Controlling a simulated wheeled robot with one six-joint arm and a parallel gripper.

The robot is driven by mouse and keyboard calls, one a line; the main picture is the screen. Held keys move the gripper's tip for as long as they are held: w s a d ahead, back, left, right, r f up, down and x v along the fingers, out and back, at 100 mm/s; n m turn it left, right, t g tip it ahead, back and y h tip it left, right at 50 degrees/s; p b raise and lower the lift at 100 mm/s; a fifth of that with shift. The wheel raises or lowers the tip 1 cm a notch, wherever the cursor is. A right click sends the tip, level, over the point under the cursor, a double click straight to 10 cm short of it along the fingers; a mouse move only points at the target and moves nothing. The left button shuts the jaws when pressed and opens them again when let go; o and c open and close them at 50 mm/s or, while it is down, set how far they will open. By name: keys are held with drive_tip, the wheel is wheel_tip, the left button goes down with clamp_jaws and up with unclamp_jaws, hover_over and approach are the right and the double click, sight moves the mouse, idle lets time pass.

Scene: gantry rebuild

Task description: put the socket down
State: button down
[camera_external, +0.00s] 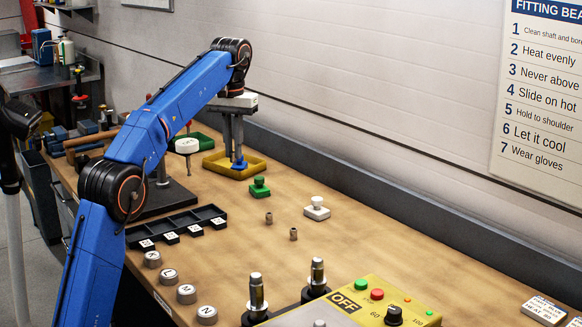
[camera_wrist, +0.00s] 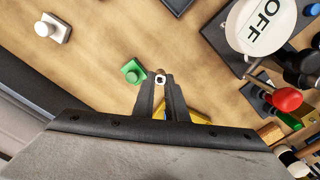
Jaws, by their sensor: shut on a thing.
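My gripper (camera_wrist: 159,82) is shut on the socket (camera_wrist: 160,79), a small piece with a pale end and a dark square hole, between the fingertips in the wrist view. In the external view my gripper (camera_external: 235,154) points down over the yellow tray (camera_external: 253,173) at the back of the bench. A blue piece (camera_external: 239,165) shows right at the fingertips there. I cannot tell whether it touches them, and the socket itself is not clear in that view. The tray is mostly hidden behind the fingers in the wrist view.
A green knobbed block (camera_external: 259,187) and a white one (camera_external: 317,208) stand right of the tray. Two small brown pieces (camera_external: 268,217) stand on bare bench. A black rack (camera_external: 176,229) and a round white OFF disc (camera_external: 187,146) are to the left. The wall runs behind.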

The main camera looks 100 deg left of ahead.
drive_tip(key=w+d, duration=2.5)
drive_tip(key=d, duration=0.2)
drive_tip(key=shift+m, duration=0.4)
drive_tip(key=shift+f, duration=4.95)
drive_tip(key=shift+f, duration=0.1)
drive_tip(key=c, duration=1.8)
unclamp_jaws()
drive_tip(key=shift+o, duration=0.2)
wheel_tip(320, 180, up, 12)
